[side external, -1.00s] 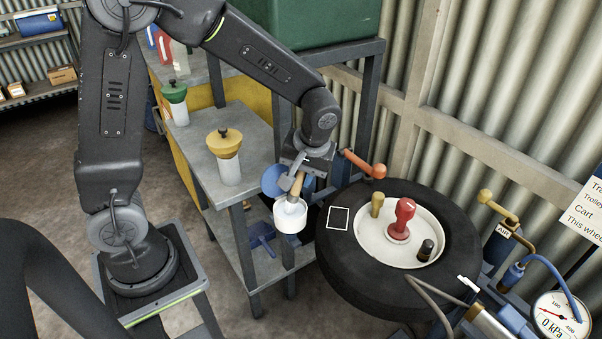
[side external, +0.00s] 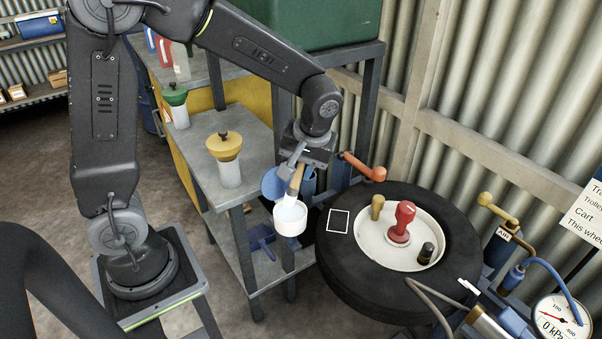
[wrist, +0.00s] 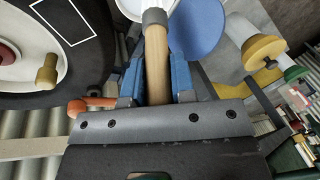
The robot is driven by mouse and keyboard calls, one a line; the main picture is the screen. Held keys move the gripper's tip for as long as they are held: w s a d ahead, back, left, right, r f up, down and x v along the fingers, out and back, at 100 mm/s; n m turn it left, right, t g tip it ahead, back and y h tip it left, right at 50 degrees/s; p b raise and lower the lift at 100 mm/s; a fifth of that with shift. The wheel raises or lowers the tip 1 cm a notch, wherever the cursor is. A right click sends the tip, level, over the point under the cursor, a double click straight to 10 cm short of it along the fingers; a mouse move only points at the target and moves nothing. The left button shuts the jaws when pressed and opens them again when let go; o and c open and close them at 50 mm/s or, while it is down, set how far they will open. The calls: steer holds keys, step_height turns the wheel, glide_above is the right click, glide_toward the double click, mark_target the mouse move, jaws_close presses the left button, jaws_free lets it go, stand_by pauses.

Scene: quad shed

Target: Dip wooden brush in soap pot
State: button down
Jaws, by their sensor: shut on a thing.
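My gripper (side external: 296,170) is shut on the wooden brush (side external: 296,183) by its handle, above the white soap pot (side external: 290,226). The brush tilts slightly, with its pale bristle end pointing down at the pot's open top. Its lower tip overlaps the pot's mouth; I cannot tell how deep it sits or whether it touches soap. In the wrist view the wooden handle (wrist: 155,60) runs between the jaws (wrist: 155,88) to a grey ferrule, and part of the pot's white rim (wrist: 130,8) shows beyond it.
A blue disc (side external: 273,184) is just behind the pot. A black tyre (side external: 335,275) with a red-handled stamp (side external: 403,222) on its hub lies to the right. An orange-ended lever (side external: 365,167) is close to my gripper's right. A grey shelf (side external: 245,140) holds a yellow-topped container (side external: 226,158).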

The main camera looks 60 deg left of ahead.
steer(key=shift+r, duration=2.05)
steer(key=shift+w, duration=0.1)
